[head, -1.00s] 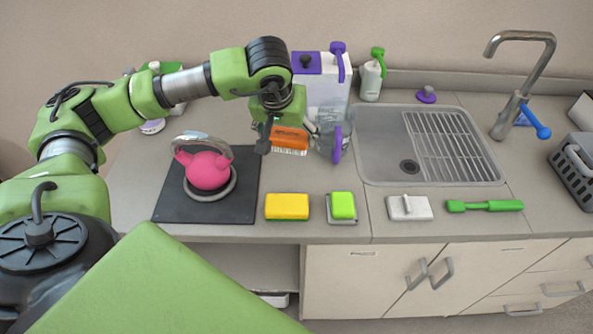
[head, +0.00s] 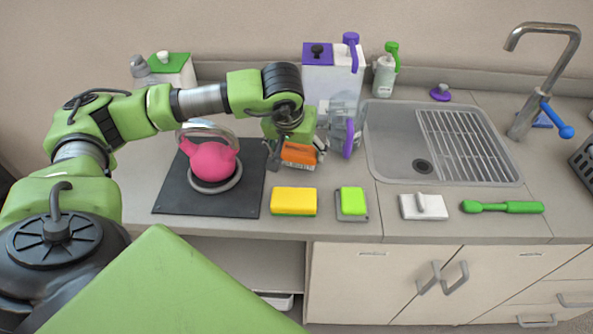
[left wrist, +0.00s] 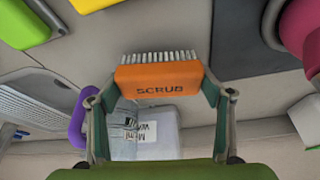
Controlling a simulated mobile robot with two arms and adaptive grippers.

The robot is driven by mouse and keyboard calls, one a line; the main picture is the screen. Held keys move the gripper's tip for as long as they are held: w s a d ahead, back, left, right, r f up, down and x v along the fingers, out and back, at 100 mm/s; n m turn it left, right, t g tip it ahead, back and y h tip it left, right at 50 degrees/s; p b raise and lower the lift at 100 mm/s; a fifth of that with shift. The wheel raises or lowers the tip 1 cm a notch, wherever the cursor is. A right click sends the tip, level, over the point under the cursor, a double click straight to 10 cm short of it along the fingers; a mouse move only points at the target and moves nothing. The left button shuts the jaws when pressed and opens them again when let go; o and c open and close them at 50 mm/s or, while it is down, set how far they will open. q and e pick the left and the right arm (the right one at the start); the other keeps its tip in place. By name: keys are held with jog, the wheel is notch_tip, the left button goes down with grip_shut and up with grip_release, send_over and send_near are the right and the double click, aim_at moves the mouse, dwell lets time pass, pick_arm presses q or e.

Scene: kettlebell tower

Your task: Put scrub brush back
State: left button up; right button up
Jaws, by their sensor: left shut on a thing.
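The orange scrub brush (head: 299,153), marked "SCRUB", is held in my left gripper (head: 297,149) between the dark board and the clear pitcher. In the left wrist view the brush (left wrist: 160,85) sits between both fingers of the left gripper (left wrist: 162,90), with its pale bristles pointing toward the top of the picture. The fingers press on its two short ends. In the head view the brush is tilted and its bristles are mostly hidden. I cannot tell whether it touches the counter. My right gripper is in neither view.
A pink kettle (head: 211,160) stands on the dark board (head: 175,196) at left. A yellow sponge (head: 293,201) and a green sponge (head: 352,200) lie in front. A clear pitcher with purple handle (head: 348,138) is close right. The sink (head: 385,150) is farther right.

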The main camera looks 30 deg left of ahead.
pick_arm(q)
jog(key=shift+f, duration=0.7)
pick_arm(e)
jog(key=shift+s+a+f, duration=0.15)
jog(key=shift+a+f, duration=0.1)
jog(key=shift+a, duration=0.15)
pick_arm(q)
jog(key=shift+f+b, duration=0.2)
jog(key=shift+b, duration=0.1)
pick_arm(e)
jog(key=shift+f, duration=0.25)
pick_arm(q)
jog(key=o, duration=1.8)
jog(key=shift+c, duration=0.2)
jog(key=c, duration=0.4)
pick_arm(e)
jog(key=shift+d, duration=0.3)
